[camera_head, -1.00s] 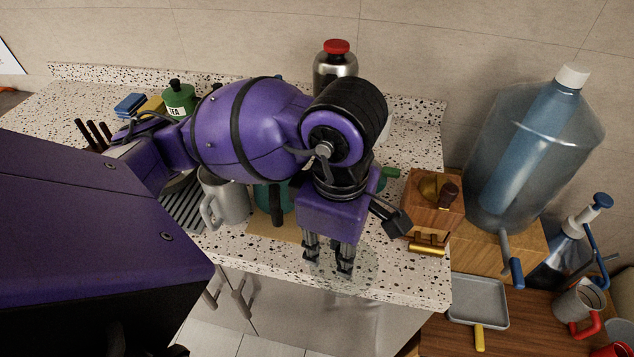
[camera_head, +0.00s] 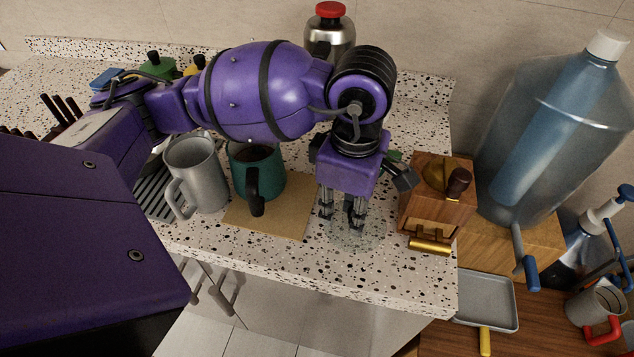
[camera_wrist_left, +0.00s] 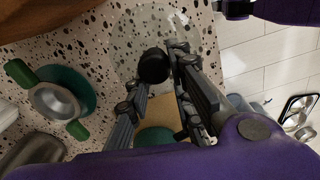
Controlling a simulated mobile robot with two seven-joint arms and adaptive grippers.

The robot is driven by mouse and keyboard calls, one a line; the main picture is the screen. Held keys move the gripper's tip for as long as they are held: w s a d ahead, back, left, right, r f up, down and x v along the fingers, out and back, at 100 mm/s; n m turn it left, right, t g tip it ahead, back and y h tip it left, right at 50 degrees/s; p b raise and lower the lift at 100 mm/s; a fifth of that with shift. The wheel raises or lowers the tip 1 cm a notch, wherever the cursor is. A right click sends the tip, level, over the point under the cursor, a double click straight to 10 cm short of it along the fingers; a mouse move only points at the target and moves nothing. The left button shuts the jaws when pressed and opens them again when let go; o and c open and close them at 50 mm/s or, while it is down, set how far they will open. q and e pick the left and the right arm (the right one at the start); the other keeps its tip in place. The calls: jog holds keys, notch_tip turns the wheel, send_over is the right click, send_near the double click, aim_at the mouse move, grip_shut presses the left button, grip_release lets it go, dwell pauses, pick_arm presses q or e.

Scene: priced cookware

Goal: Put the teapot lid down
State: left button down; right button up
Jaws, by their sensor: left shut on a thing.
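A clear, glass-like round lid (camera_head: 357,241) with a black knob is under my left gripper (camera_head: 342,221), over the right front part of the speckled counter. In the left wrist view the fingers (camera_wrist_left: 161,66) are closed about the black knob (camera_wrist_left: 153,67), and the clear disc (camera_wrist_left: 150,22) spreads beyond it. I cannot tell whether the lid touches the counter. A teal vessel (camera_head: 257,172) with a black handle stands on a tan board (camera_head: 285,217), left of the gripper. My right gripper is not in view.
A wooden grinder (camera_head: 436,205) stands close right of the lid. A grey mug (camera_head: 197,175) is left of the teal vessel. A steel flask (camera_head: 330,35) with a red cap stands behind. A green-handled pot (camera_wrist_left: 72,93) shows in the wrist view. The counter front is clear.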

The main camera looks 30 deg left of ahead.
aim_at(347, 216)
pick_arm(q)
jog(key=f+b, duration=0.1)
jog(key=f, duration=0.1)
jog(key=w+f+b, duration=0.1)
jog(key=f, duration=0.1)
jog(key=shift+w+f, duration=0.1)
jog(key=shift+f, duration=0.2)
jog(key=shift+r, duration=0.15)
jog(key=shift+f, duration=0.25)
jog(key=c, duration=1.5)
grip_release()
jog(key=shift+c, duration=0.2)
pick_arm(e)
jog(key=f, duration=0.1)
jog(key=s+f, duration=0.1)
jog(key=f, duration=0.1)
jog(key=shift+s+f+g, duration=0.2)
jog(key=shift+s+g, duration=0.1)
pick_arm(q)
jog(key=shift+r, duration=0.1)
jog(key=shift+r, duration=0.35)
notch_tip(347, 216, up, 12)
jog(key=shift+f, duration=0.2)
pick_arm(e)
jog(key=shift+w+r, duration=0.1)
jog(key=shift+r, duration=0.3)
